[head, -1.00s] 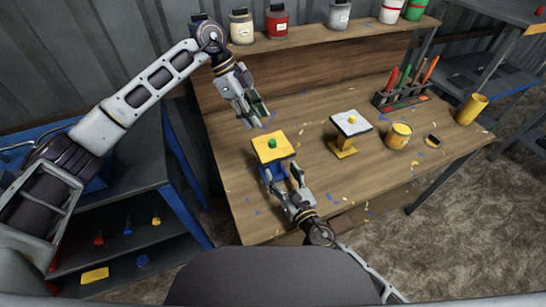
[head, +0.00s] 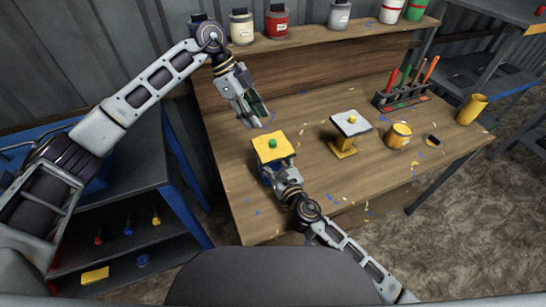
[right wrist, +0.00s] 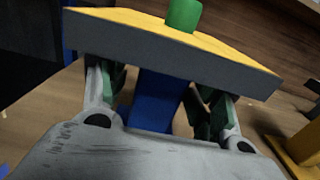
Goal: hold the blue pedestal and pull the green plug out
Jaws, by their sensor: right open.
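The blue pedestal (right wrist: 158,98) stands on the workbench under a yellow-topped plate (head: 263,152). The green plug (head: 272,144) sits upright in the middle of that plate; it also shows in the right wrist view (right wrist: 183,14). My right gripper (right wrist: 160,95) is open below the plate, with one finger on each side of the pedestal's blue column. In the head view my right gripper (head: 275,176) is partly hidden under the plate. My left gripper (head: 252,112) hangs above the bench, behind and left of the plate, apart from it; its fingers look parted with nothing between them.
A second pedestal (head: 343,148), yellow with a grey top and yellow plug, stands to the right. Beyond it are a yellow can (head: 398,135), a tool rack (head: 402,97) and a yellow cup (head: 472,109). Jars line the back shelf. Small chips litter the bench.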

